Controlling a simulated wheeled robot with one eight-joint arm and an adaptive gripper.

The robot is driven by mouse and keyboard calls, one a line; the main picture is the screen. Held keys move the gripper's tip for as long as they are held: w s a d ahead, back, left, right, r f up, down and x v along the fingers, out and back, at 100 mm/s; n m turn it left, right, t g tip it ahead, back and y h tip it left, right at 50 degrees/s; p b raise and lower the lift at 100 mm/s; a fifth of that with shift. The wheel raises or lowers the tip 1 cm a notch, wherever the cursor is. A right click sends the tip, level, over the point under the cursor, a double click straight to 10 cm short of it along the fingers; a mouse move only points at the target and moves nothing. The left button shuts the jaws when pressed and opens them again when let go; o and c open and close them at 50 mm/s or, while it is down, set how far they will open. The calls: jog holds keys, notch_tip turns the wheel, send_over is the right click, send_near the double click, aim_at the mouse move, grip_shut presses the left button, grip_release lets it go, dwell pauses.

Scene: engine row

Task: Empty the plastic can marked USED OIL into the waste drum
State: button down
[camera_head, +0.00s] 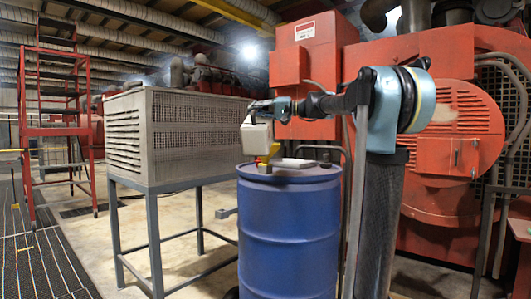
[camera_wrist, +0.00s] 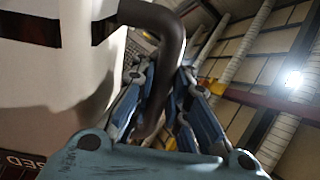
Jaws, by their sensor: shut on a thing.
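The pale plastic can (camera_head: 257,138) hangs from my gripper (camera_head: 268,108), above the left part of the blue waste drum's top (camera_head: 288,235). In the wrist view my fingers (camera_wrist: 160,110) are closed around the dark handle of the can (camera_wrist: 60,70). Part of its lettering, "SED", shows at the lower left. The can looks tilted, but its mouth is hidden and I see no oil flowing. A small yellow and red piece (camera_head: 272,150) shows just below the can, at the drum top; I cannot tell whether they touch.
A grey louvred cabinet on a stand (camera_head: 165,138) is left of the drum. Red machinery (camera_head: 465,110) stands behind on the right.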

jog(key=shift+w+d+r+m, duration=0.1)
jog(key=shift+w+r+m, duration=0.35)
jog(key=shift+w+m, duration=0.25)
dwell(0.3)
jog(key=shift+w+d+r+m+p, duration=0.15)
jog(key=shift+w+r+m+p, duration=0.45)
jog(key=shift+w, duration=0.4)
jog(key=shift+w+d+r+m, duration=0.1)
jog(key=shift+w+r+m, duration=0.3)
jog(key=shift+w, duration=0.3)
dwell(0.6)
